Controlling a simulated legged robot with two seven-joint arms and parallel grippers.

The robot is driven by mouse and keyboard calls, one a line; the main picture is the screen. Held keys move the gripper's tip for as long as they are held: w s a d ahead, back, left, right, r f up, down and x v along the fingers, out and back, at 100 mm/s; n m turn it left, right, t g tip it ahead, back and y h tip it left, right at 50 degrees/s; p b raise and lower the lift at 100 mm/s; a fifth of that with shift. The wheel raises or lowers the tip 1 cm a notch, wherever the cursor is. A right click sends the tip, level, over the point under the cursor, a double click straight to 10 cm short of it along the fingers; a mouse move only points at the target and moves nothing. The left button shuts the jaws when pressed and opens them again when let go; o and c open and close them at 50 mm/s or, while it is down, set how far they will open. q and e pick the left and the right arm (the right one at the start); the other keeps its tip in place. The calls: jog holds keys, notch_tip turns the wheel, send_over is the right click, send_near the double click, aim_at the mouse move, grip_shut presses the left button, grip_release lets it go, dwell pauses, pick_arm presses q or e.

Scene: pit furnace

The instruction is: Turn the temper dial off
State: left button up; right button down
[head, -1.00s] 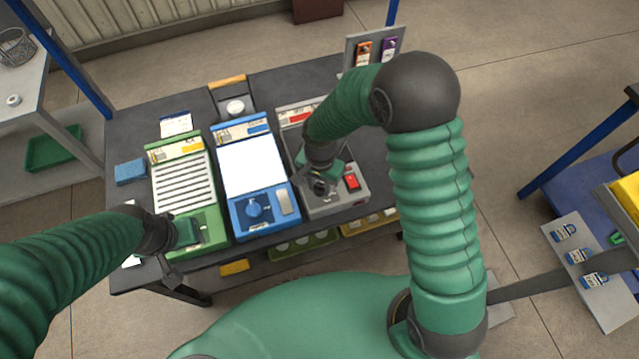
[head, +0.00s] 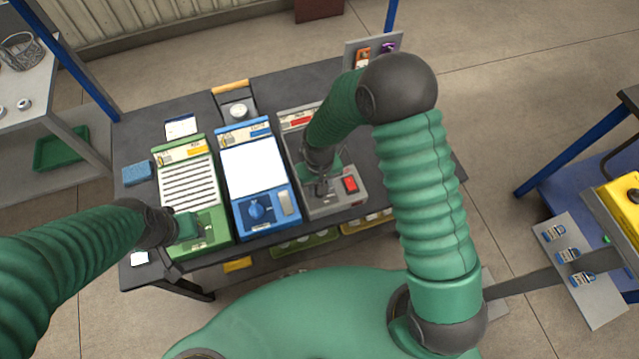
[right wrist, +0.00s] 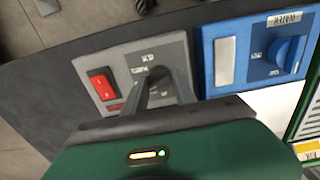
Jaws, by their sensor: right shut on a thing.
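A grey unit (head: 338,206) with a red rocker switch stands at the right of three units on the dark table. My right gripper (head: 321,190) reaches down onto its front panel. In the right wrist view, the gripper (right wrist: 163,82) has its two fingers around a dark dial on the grey panel (right wrist: 126,62), shut on it. The fingers hide most of the dial, so its pointer cannot be read. I cannot read the panel label as "temper". My left gripper (head: 188,228) is over the front of the green unit (head: 212,218); its fingertips are not clear.
The blue unit (head: 244,212) with a blue knob (head: 257,210) stands close to the left of the grey unit. The red switch (head: 350,184) is just right of my right gripper. A blue sponge (head: 137,173) lies at the table's left. Bare table lies right of the grey unit.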

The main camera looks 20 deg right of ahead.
jog(key=n, duration=0.1)
jog(key=n+p, duration=0.1)
jog(key=n, duration=0.1)
jog(key=shift+w+r+n, duration=0.25)
jog(key=shift+w+n, duration=0.05)
jog(key=shift+n, duration=0.1)
jog(key=n+p, duration=0.2)
jog(key=n, duration=0.1)
jog(key=shift+a+n, duration=0.1)
jog(key=shift+n, duration=0.2)
jog(key=n+p, duration=0.1)
jog(key=n, duration=0.3)
jog(key=shift+s+a+p, duration=0.1)
jog(key=shift+p, duration=0.25)
jog(key=shift+f+n+p, duration=0.1)
jog(key=shift+n+p, duration=0.4)
jog(key=shift+n, duration=1.3)
jog(key=c, duration=1.2)
grip_release()
jog(key=shift+o, duration=0.8)
jog(key=shift+s+f, duration=0.15)
